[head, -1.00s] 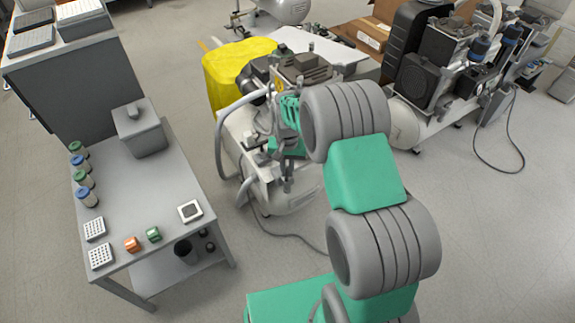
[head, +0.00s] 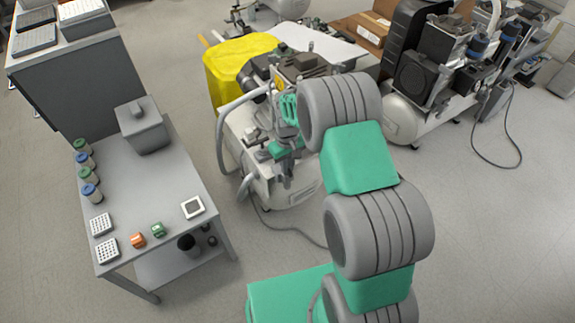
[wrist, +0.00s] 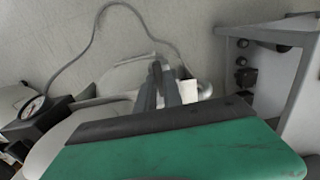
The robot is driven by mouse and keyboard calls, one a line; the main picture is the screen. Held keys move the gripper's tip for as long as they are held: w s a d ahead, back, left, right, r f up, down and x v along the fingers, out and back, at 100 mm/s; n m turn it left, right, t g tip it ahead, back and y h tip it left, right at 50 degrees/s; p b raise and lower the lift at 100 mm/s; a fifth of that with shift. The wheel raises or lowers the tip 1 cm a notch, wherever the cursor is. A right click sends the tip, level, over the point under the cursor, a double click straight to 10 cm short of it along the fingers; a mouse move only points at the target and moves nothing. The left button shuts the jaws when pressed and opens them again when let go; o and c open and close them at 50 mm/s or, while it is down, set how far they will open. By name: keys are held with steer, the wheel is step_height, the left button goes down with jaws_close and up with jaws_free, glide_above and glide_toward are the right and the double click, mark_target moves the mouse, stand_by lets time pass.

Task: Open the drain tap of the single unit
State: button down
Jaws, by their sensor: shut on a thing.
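The single unit, a compressor on a white tank (head: 290,190), stands mid-view in the head view, partly behind my arm. The tank (wrist: 82,123) also shows as a pale curved surface in the wrist view. My gripper (head: 286,182) is low against the tank's near side in the head view. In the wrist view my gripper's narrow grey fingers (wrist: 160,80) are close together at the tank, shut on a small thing. The fingers hide most of it, and its position at the tank fits the drain tap. A small white tag (wrist: 189,90) is beside the fingers.
A grey table (head: 150,195) with jars, racks and a box stands left. A yellow cover (head: 232,72) is behind the unit. Another compressor (head: 425,85) stands right. A round gauge (wrist: 33,107) is left in the wrist view. Floor is clear in front right.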

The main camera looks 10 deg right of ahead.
stand_by(0.4)
steer(key=c, duration=1.5)
jaws_free()
step_height(320, 180, up, 8)
steer(key=shift+f+p, duration=0.1)
steer(key=shift+p, duration=0.85)
